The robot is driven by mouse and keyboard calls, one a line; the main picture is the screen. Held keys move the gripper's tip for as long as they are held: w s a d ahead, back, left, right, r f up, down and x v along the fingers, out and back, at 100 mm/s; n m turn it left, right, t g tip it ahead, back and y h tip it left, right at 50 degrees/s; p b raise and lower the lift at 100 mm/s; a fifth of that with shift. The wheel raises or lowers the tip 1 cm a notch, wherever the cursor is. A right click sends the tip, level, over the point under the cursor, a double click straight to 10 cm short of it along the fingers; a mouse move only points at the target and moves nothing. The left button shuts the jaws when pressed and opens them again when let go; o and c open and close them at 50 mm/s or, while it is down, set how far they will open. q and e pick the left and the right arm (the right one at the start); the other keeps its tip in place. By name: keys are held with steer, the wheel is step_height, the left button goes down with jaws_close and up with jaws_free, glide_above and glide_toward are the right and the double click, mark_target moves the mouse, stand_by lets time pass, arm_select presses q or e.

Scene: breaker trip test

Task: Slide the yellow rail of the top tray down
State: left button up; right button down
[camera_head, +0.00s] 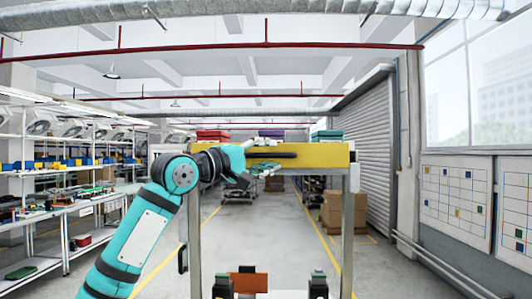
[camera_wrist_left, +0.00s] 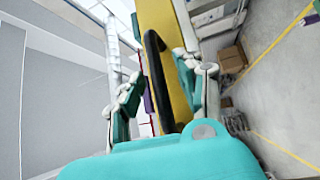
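The yellow rail (camera_head: 325,155) of the top tray runs across the top of a grey-post frame in the head view. A black bar handle (camera_head: 272,155) is on its face. My left gripper (camera_head: 243,178) is at the rail's left part, partly hidden by my own wrist. In the left wrist view the yellow rail (camera_wrist_left: 172,60) runs upward, and the black handle (camera_wrist_left: 154,75) passes between the two fingers of my left gripper (camera_wrist_left: 160,90). The fingers are apart, with gaps to the handle visible. My right gripper is not in view.
Grey posts (camera_head: 347,230) hold the rail up. Red, purple and green items show above it. Below, an orange piece (camera_head: 248,283) sits between dark upright parts. Shelves (camera_head: 60,190) stand at the left, cartons (camera_head: 345,210) behind. The aisle floor is open.

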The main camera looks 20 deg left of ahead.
arm_select(q)
jaws_close()
stand_by(0.3)
step_height(320, 180, down, 6)
steer(key=b, duration=0.3)
steer(key=shift+r, duration=0.15)
jaws_free()
steer(key=shift+s, duration=0.1)
